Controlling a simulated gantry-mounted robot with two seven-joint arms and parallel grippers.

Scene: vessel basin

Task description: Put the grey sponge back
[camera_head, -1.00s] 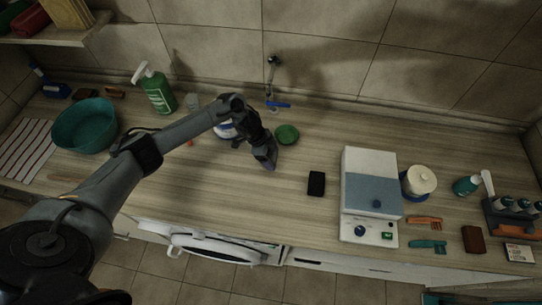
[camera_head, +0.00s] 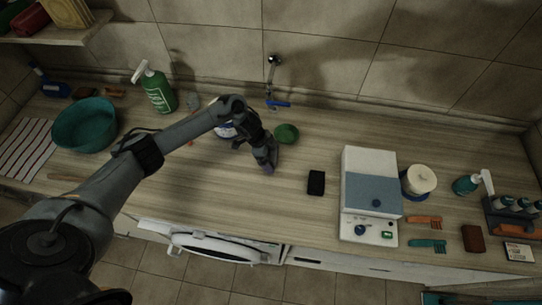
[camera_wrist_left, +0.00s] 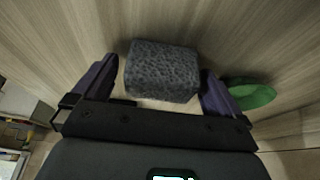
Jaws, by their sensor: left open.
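The grey sponge (camera_wrist_left: 162,70) is a speckled dark-grey block in the left wrist view. It lies between the two spread purple fingers of my left gripper (camera_head: 267,166), with a narrow gap on each side. In the head view the gripper is low over the middle of the counter, and I cannot make out the sponge there, probably hidden by the gripper. My left gripper is open. My right gripper is not in view.
A green dish (camera_head: 287,133) sits close behind my left gripper. A black block (camera_head: 316,183) lies to its right, before a white and blue-grey appliance (camera_head: 370,190). A teal basin (camera_head: 57,130) and green spray bottle (camera_head: 158,92) stand left. Counter between gripper and block is clear.

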